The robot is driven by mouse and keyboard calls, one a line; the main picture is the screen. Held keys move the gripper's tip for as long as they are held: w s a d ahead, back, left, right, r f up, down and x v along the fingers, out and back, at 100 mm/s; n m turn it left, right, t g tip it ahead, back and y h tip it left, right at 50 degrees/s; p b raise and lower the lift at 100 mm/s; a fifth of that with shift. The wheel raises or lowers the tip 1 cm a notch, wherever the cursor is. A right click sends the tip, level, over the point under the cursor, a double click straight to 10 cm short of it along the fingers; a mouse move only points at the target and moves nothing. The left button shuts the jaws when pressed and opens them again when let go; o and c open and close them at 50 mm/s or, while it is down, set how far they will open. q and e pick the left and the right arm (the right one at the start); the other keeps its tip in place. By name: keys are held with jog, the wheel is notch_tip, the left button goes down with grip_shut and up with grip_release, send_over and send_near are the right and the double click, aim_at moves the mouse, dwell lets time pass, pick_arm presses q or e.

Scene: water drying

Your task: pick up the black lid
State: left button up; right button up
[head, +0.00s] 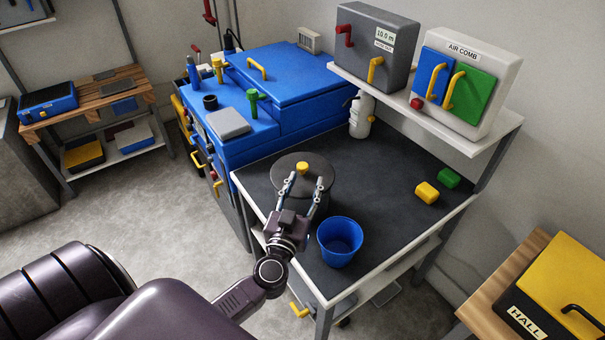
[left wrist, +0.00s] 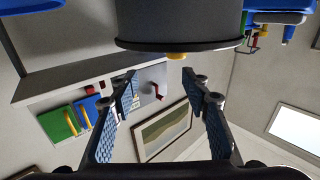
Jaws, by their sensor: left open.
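The black lid (head: 285,172) lies on top of a dark round pot (head: 318,208) at the left part of the bench. A yellow knob (head: 302,167) stands up from its middle. My left gripper (head: 306,184) is open, its two fingers pointing at the knob from the near side. In the left wrist view, which looks upside down, the lid's rim (left wrist: 150,45) and the knob (left wrist: 177,56) show beyond the open fingers (left wrist: 160,78), with nothing between them. My right gripper is not in view.
A blue cup (head: 340,258) stands on the dark bench (head: 375,180), close right of my left gripper. A white bottle (head: 360,116) stands behind. A shelf with boxes overhangs the back. The bench's middle is clear.

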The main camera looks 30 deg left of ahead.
aim_at(302, 169)
pick_arm(q)
jog(key=shift+w+a+f+n+g+y, duration=0.1)
jog(key=shift+a+f+n+g+y, duration=0.15)
jog(key=shift+a, duration=0.4)
jog(key=shift+a+f+n+g+y, duration=0.2)
jog(key=shift+a+y, duration=0.15)
jog(key=shift+a, duration=0.25)
jog(key=x, duration=0.7)
jog(key=shift+w+f, duration=0.1)
jog(key=shift+w, duration=0.05)
grip_shut()
